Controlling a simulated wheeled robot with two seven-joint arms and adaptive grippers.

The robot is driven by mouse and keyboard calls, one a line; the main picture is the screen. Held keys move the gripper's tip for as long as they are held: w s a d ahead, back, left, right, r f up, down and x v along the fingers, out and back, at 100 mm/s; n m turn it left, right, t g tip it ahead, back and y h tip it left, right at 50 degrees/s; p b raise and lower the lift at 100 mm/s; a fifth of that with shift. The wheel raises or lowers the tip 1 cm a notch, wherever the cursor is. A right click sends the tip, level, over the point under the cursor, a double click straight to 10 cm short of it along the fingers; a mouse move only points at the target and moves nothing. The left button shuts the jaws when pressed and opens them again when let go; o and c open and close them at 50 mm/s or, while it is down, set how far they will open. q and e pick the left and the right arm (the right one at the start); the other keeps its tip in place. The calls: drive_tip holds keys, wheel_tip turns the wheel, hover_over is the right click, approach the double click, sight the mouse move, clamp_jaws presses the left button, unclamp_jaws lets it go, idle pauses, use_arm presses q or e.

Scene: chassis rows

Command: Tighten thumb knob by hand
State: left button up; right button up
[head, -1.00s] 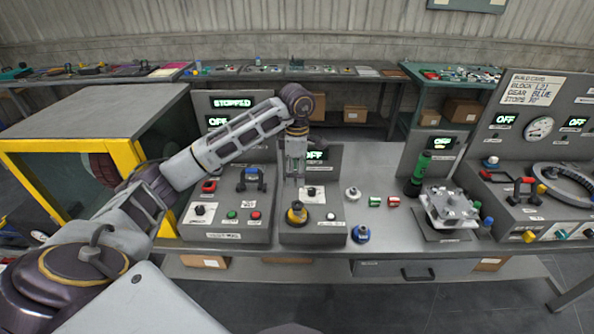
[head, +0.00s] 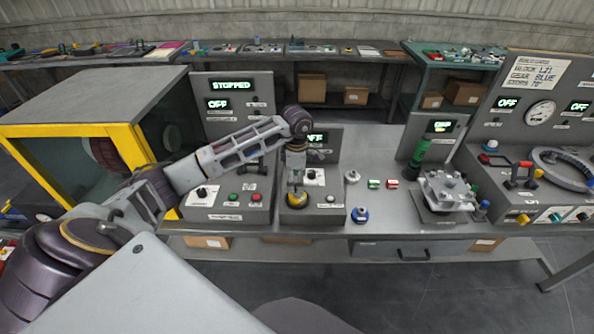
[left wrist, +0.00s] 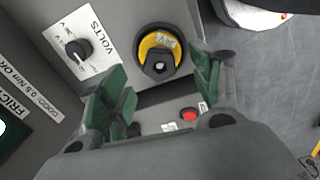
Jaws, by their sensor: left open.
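A round knob with a yellow ring and a black centre (left wrist: 158,63) sits on the grey panel and shows between and just beyond my left fingers in the left wrist view. In the head view the yellow knob (head: 294,202) is partly hidden under my left gripper (head: 297,182), which points down over it. My left gripper (left wrist: 162,85) is open and empty, with one green finger on each side of the knob's line. I see no contact with the knob. My right gripper is out of view.
A black VOLTS dial (left wrist: 78,50) and a red button (left wrist: 189,114) are close to the fingers on the same panel. A blue knob (head: 360,215) and a white knob (head: 352,176) stand to the right. A green flashlight-like cylinder (head: 419,158) stands farther right.

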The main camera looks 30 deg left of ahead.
use_arm(q)
drive_tip(key=shift+f, duration=1.45)
drive_tip(key=c, duration=1)
drive_tip(key=shift+m+b, duration=0.6)
drive_tip(key=shift+m, duration=0.3)
drive_tip(key=shift+m+b, duration=1.1)
drive_tip(key=shift+m, duration=0.8)
drive_tip(key=o, duration=1)
